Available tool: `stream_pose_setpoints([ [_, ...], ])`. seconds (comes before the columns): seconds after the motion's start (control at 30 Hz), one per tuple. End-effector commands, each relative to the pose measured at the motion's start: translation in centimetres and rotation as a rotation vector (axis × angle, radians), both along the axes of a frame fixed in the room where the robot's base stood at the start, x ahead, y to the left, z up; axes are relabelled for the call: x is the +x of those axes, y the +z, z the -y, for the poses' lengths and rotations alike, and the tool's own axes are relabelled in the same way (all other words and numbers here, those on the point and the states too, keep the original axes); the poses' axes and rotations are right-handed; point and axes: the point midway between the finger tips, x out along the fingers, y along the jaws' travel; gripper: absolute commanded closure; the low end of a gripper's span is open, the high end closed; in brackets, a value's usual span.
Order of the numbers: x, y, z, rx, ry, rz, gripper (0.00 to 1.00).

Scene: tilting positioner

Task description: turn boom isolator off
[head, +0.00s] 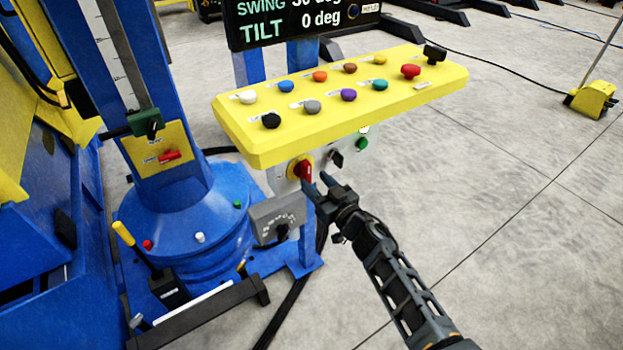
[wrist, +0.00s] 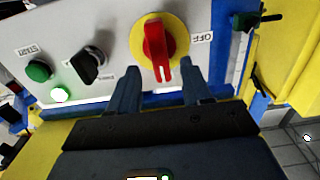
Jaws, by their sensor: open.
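A red rotary isolator handle (head: 304,169) on a yellow disc sits on the grey front panel below the yellow console. In the wrist view the red handle (wrist: 155,44) points down in the picture, and an OFF label (wrist: 201,39) stands to its right. No label that I can read names it as the boom isolator. My gripper (head: 318,184) is open in front of the handle. In the wrist view my gripper (wrist: 160,84) has one finger to each side of the handle's lower end. I cannot tell whether a finger touches it.
A black selector (wrist: 88,65), a green START button (wrist: 39,71) and a lit green lamp (wrist: 60,95) share the panel. The yellow console (head: 235,117) with several coloured buttons overhangs it. A grey dial box (head: 277,217) stands left of my gripper. Another red handle (head: 168,157) is on the blue column.

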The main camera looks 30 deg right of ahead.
Motion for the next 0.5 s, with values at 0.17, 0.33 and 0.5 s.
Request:
stream_pose_setpoints([
  [0.17,2.2,-0.1,0.0,0.000,0.001,0.000,0.51],
  [0.33,2.9,0.0,0.0,0.001,0.000,0.000,0.51],
  [0.5,2.9,0.0,0.0,0.001,0.000,-0.001,0.51],
])
